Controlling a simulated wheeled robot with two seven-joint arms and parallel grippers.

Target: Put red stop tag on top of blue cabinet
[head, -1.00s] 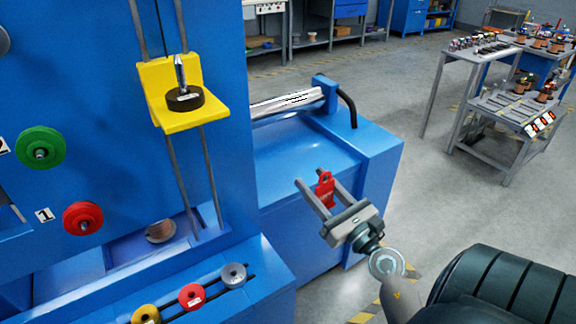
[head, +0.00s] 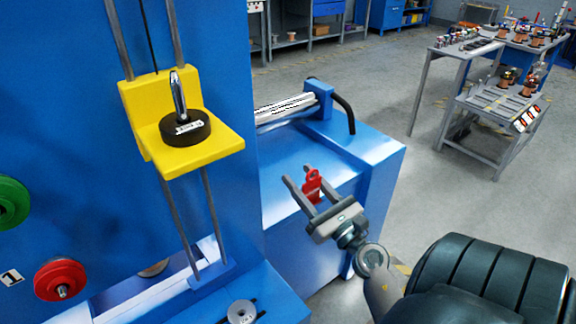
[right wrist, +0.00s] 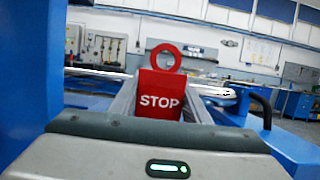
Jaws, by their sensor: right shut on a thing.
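The red stop tag (head: 311,185) has a ring on top, and in the right wrist view the tag (right wrist: 161,96) shows the white word STOP. My right gripper (head: 300,178) is shut on the tag and holds it upright between the fingers. In the head view the tag and fingers appear in front of the blue cabinet (head: 296,158), over its top and front edge. I cannot tell how high the tag is above the cabinet top. My left gripper is not in view.
A tall blue machine with a yellow carriage (head: 195,150) stands at left. Grey tables (head: 490,105) stand far right. Floor between is clear.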

